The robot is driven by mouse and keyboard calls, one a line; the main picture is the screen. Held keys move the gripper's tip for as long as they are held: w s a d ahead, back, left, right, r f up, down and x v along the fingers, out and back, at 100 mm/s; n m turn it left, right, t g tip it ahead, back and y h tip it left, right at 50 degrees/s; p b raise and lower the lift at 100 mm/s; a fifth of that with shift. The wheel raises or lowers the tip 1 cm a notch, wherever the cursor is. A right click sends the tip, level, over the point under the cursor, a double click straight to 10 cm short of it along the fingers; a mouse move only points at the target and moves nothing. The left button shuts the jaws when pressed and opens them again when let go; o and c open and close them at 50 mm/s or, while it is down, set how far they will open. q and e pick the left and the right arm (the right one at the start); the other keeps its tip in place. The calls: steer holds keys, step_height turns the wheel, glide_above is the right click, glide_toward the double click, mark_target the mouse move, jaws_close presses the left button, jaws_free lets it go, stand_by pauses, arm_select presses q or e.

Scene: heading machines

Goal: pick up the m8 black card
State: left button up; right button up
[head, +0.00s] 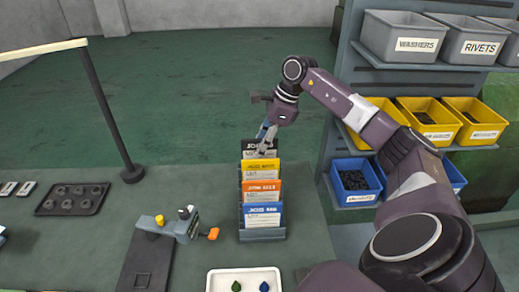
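The black card (249,146) stands upright at the back of the card rack (263,235). Its dark header shows, but its lettering is too small to read in full. In front of it stand a yellow card (260,167), an orange card (261,187) and a blue card (262,211). My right gripper (265,143) points down at the top of the black card and covers part of it. I cannot tell whether its fingers touch or hold the card. My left gripper is not in view.
A white tray (214,281) with two small pieces lies in front of the rack. A clamp-like device (172,227) and a dark tray (72,199) stand to the left. Shelves with grey bins (404,35), yellow bins (428,118) and blue bins (355,182) rise at right.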

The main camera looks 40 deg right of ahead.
steer(key=shift+c, duration=0.6)
jaws_close()
